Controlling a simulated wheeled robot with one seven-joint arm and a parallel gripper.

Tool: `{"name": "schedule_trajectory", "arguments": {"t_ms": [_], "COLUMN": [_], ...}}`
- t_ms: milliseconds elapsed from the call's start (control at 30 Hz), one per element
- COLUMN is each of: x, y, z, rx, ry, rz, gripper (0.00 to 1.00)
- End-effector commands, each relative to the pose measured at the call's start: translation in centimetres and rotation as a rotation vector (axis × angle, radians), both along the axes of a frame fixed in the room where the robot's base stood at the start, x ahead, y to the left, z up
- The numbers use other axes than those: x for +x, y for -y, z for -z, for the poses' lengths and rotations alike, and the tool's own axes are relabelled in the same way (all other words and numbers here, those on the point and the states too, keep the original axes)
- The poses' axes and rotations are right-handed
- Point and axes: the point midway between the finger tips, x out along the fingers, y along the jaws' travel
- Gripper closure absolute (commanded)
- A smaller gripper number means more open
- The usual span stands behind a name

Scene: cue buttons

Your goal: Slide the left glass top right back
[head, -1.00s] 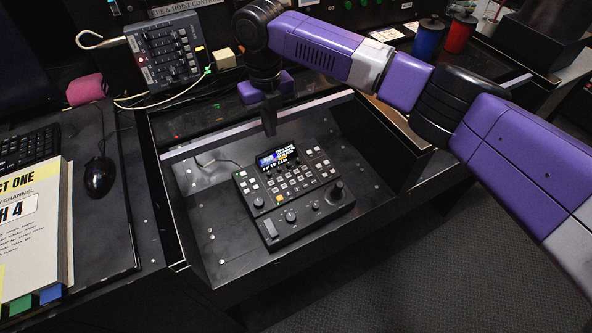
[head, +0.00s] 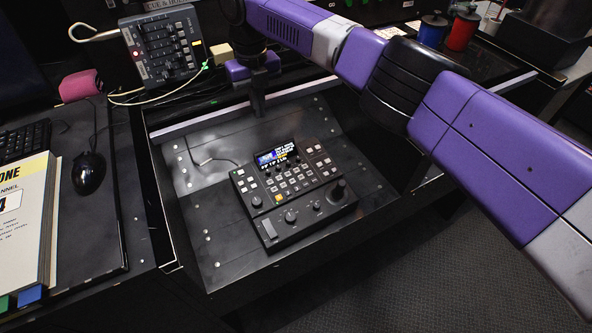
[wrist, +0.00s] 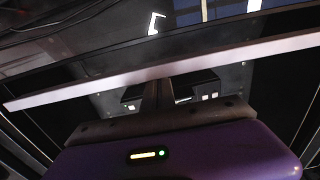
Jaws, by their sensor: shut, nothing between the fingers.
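The left glass top (head: 205,120) shows mainly by its pale front rail, which runs across the back part of the left desk recess; the dark pane behind it is hard to make out. The rail also crosses the wrist view (wrist: 90,88). My gripper (head: 259,110) points down, shut and empty, with its fingertips on the near side of the rail. In the wrist view the fingers (wrist: 158,92) reach up to the rail and seem to touch it. The button panel (head: 295,190) with a lit screen lies uncovered in the recess, in front of the rail.
A fader box (head: 163,45) with cables stands behind the recess at the left. A mouse (head: 89,173) and a thick book (head: 28,220) lie on the left desk. Red and blue spools (head: 447,32) stand at the back right. My arm spans the right side.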

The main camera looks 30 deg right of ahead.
Motion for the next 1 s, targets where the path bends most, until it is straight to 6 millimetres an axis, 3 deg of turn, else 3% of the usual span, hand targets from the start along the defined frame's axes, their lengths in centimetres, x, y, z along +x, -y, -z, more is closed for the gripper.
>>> {"name": "schedule_trajectory", "arguments": {"t_ms": [300,1000], "x": [1.7,1.7], "y": [0.0,-0.8], "z": [0.1,-0.1], "rx": [0.000,0.001], "ry": [0.003,0.003], "rz": [0.002,-0.002], "gripper": [1.00,1.00]}}
